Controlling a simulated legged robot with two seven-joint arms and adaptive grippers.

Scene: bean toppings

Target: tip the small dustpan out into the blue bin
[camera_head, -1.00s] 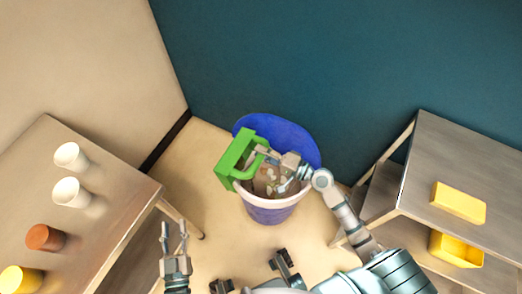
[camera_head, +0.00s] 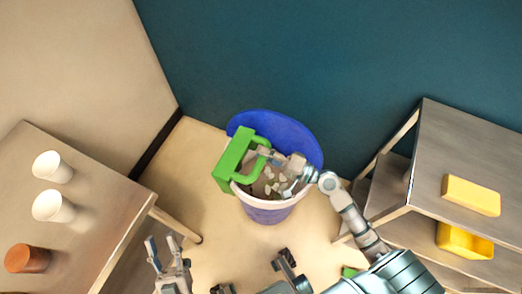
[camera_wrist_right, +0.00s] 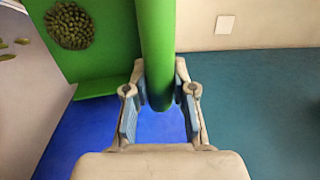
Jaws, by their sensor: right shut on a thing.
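The green dustpan (camera_head: 233,163) is over the left rim of the blue bin (camera_head: 268,212) in the head view. My right gripper (camera_head: 268,156) is shut on its handle, which also shows between the fingers in the wrist view (camera_wrist_right: 156,50). The pan looks tilted steeply. A round dark clump (camera_wrist_right: 70,26) shows against its green face in the wrist view; I cannot tell what it is. The bin's blue lid (camera_head: 285,130) stands open behind, and pale pieces lie inside the bin. My left gripper (camera_head: 163,250) is open and empty, low and left of the bin.
A left table holds two white cups (camera_head: 52,167) and a brown cup (camera_head: 27,258). A right shelf unit carries a yellow block (camera_head: 471,195) and a yellow open box (camera_head: 465,241). A blue-green wall (camera_head: 330,50) rises behind the bin.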

